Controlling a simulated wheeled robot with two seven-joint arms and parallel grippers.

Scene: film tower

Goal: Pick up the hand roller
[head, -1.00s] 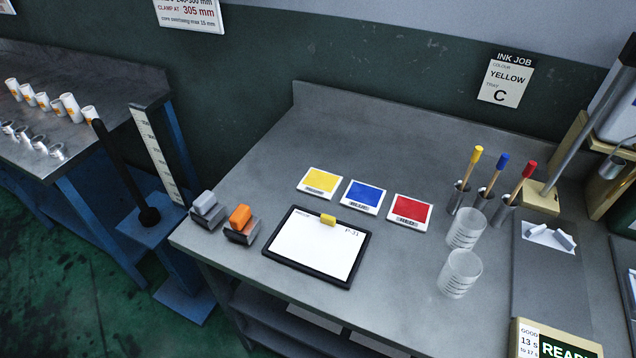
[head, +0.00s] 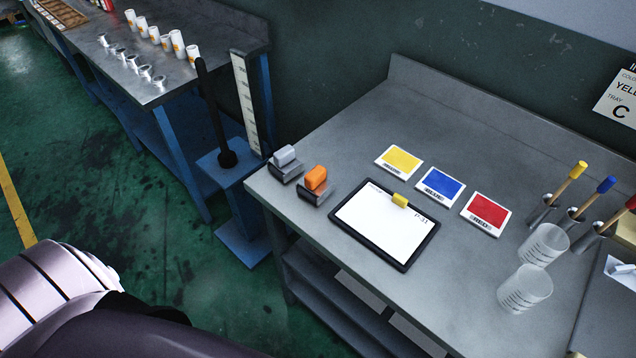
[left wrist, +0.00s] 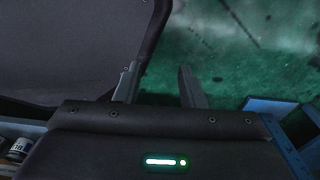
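I cannot make out a clear hand roller. On the left end of the grey bench (head: 290,207) stand two small handled tools side by side, one with a grey handle (head: 285,156) and one with an orange handle (head: 316,178); their undersides are hard to see. My left gripper (left wrist: 157,72) shows in the left wrist view with its fingers apart and nothing between them, above the green floor. In the head view only my arm enters at the lower left, well apart from the bench tools. My right gripper is in neither view.
A black clipboard (head: 340,226), yellow (head: 401,160), blue (head: 440,186) and red (head: 486,212) cards and clear cups (head: 525,288) occupy the bench. Left of it, a blue stand (head: 240,210) carries a tall black rod (head: 209,105). The floor at left is clear.

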